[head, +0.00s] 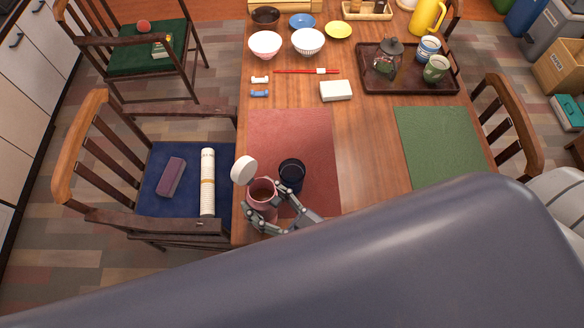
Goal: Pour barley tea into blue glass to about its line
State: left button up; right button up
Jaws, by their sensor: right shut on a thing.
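The dark blue glass (292,174) stands upright on the red placemat near the table's near-left part. Just left of it is a pink container (262,191) with brown liquid visible through its open top, which looks like the barley tea. A round white lid (243,170) is beside its rim at the upper left. My right gripper (268,211) is shut on the pink container, with fingers on its near and right sides. The container is beside the glass; I cannot tell if it is tilted. The glass's line and contents are not clear. My left gripper is out of view.
The red placemat (308,135) is mostly clear beyond the glass. Red chopsticks (300,71), a white block (336,91) and bowls (308,41) lie farther back. A dark tray (440,85) holds a lantern-like pot and cups. A chair (150,222) stands at the left.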

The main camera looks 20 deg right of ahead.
aim_at(271, 186)
jog(key=shift+w+d+r+m+b, duration=0.1)
jog(key=shift+w+d+m+b, duration=0.1)
jog(key=shift+m, duration=0.3)
jog(key=shift+w+d+m+b, duration=0.1)
jog(key=shift+d+m+b, duration=0.1)
jog(key=shift+m, duration=0.3)
jog(key=shift+w+d+m, duration=0.1)
jog(key=shift+d+m, duration=0.05)
jog(key=shift+m, duration=0.35)
jog(key=shift+w+d+m+b, duration=0.2)
jog(key=shift+d+m+b, duration=0.15)
jog(key=shift+m+b, duration=0.4)
jog(key=shift+w+d+r+m+p, duration=0.25)
jog(key=shift+r+m+p, duration=0.15)
jog(key=shift+r, duration=0.2)
jog(key=shift+w+d+r+m+p, duration=0.1)
jog(key=shift+d+r+m+p, duration=0.15)
jog(key=shift+r+m, duration=0.3)
jog(key=shift+f+m+b, duration=0.4)
jog(key=shift+b, duration=0.35)
jog(key=shift+r, duration=0.15)
jog(key=shift+w+f+m, duration=0.1)
jog(key=shift+f+m, duration=0.1)
jog(key=shift+m, duration=0.2)
